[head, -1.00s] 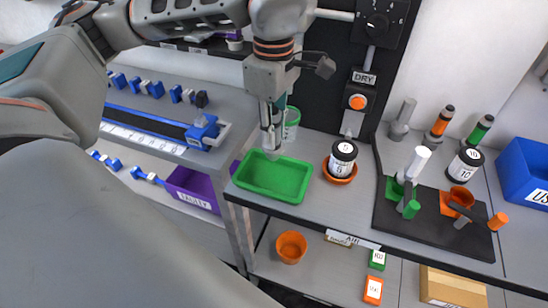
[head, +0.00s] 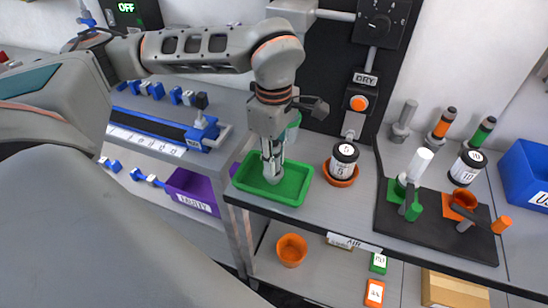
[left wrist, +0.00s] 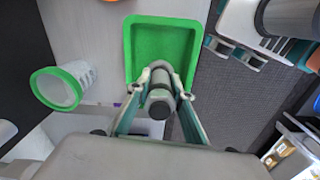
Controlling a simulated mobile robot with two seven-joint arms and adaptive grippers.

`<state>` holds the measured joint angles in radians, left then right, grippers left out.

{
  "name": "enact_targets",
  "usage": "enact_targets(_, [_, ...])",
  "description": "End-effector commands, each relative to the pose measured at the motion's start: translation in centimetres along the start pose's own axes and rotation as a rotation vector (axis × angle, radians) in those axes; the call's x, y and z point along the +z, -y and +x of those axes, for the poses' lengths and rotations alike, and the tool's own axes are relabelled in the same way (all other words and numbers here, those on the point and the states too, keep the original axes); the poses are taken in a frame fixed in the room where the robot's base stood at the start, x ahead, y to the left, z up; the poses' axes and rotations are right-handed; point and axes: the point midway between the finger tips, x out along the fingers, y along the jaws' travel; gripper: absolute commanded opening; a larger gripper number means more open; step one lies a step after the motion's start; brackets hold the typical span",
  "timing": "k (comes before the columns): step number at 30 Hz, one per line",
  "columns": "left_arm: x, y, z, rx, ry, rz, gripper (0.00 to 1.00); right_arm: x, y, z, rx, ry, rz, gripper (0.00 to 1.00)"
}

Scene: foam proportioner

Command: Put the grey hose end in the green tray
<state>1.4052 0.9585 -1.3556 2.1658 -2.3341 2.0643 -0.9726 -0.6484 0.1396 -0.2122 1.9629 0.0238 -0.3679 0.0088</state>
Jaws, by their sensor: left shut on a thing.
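The green tray (head: 290,192) sits on the grey bench near its front left corner; it also shows in the left wrist view (left wrist: 190,28). My left gripper (head: 273,158) points down over the tray. Its fingers are shut on the grey hose end (left wrist: 159,101), seen between the fingertips in the left wrist view. In the head view the lower end of the grey piece is inside the tray outline, low and close to the tray floor. I cannot tell whether it touches the floor. My right gripper is not in view.
A green-rimmed clear cup (left wrist: 60,88) stands beside the tray. A black-lidded jar (head: 343,160) is to the right. A dark mat (head: 440,228) holds green and orange fittings. A purple bin (head: 190,190) and an orange pot (head: 291,249) are lower down.

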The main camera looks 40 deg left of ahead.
Motion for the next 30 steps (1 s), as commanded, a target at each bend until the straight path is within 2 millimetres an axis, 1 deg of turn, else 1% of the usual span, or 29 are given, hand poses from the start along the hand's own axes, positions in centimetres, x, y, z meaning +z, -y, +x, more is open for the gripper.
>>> enact_targets(1, [0.0, 0.0, 0.2, -0.001, 0.0, 0.0, 0.0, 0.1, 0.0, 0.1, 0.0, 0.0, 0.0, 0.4])
enact_targets(2, [0.0, 0.0, 0.3, -0.001, -0.001, 0.0, 0.23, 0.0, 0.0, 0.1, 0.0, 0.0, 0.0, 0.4])
enact_targets(3, [0.0, 0.0, 0.2, -0.001, -0.001, 0.0, 0.34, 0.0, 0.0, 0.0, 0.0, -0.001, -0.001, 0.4])
enact_targets(4, [0.0, 0.0, 0.2, -0.001, -0.001, 0.0, 0.38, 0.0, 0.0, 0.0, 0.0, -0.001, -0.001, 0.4])
enact_targets(13, [0.0, 0.0, 0.1, 0.0, 0.0, 0.0, 0.38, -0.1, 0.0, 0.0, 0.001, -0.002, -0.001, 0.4])
enact_targets(17, [0.0, -0.1, -0.5, 0.002, 0.0, 0.0, 0.38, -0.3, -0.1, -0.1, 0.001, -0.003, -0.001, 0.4])
enact_targets(20, [0.0, -0.1, -1.8, 0.005, 0.0, 0.0, 0.38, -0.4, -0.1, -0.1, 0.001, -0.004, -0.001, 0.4])
enact_targets(30, [0.0, -0.1, -8.8, 0.006, 0.0, -0.002, 0.38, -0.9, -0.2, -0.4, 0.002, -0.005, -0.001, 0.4])
